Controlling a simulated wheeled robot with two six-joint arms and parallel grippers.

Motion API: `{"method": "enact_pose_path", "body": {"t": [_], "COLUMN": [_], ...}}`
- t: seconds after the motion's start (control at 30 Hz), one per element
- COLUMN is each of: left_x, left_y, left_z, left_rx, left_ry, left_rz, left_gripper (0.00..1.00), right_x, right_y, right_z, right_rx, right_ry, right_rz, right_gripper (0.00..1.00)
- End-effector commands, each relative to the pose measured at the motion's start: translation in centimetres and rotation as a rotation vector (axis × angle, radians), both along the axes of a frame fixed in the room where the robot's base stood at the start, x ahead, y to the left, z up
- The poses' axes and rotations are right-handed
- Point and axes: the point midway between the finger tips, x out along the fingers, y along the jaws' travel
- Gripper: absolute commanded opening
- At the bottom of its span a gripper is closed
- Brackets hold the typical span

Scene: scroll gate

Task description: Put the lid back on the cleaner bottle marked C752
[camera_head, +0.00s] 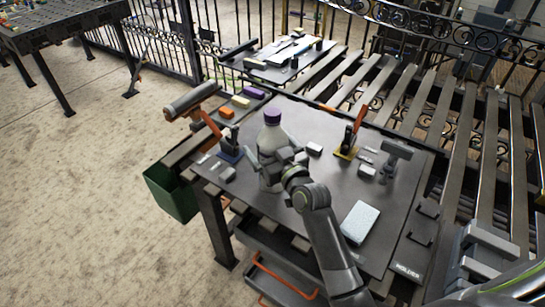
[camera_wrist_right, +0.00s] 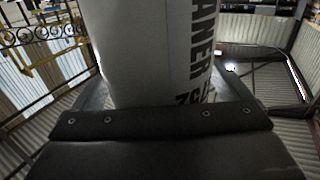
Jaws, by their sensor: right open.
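Whether the purple top is seated fully cannot be told. My right gripper (camera_head: 279,163) is at the bottle's lower body, fingers open on either side of it. In the right wrist view the bottle (camera_wrist_right: 150,50) fills the middle between the fingers, with black sideways letters ending in "ANER". A second line of marking is partly hidden by the gripper and cannot be read fully. My left gripper is not in view.
A pale block (camera_head: 360,222) lies at front right. Coloured blocks (camera_head: 240,101) line the left back edge. A green bin (camera_head: 172,192) hangs at the left.

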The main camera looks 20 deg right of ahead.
Motion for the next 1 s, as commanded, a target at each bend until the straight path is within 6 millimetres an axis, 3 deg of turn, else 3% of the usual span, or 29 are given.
{"method": "enact_pose_path", "body": {"t": [0.17, 0.63, 0.87, 1.0], "left_x": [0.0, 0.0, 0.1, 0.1], "left_y": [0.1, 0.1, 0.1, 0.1], "left_z": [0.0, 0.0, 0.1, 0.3], "left_rx": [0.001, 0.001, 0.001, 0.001], "left_ry": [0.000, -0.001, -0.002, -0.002], "left_rz": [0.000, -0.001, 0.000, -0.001], "left_gripper": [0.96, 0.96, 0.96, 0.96], "right_x": [0.0, 0.0, 0.0, 0.0], "right_y": [0.0, 0.0, 0.0, 0.0], "right_z": [0.0, 0.1, 0.3, 2.1], "right_rx": [0.000, 0.001, 0.001, 0.000], "right_ry": [0.000, -0.003, -0.004, -0.008], "right_rz": [0.000, 0.000, 0.000, 0.002], "right_gripper": [0.96, 0.38, 0.38, 0.38]}}
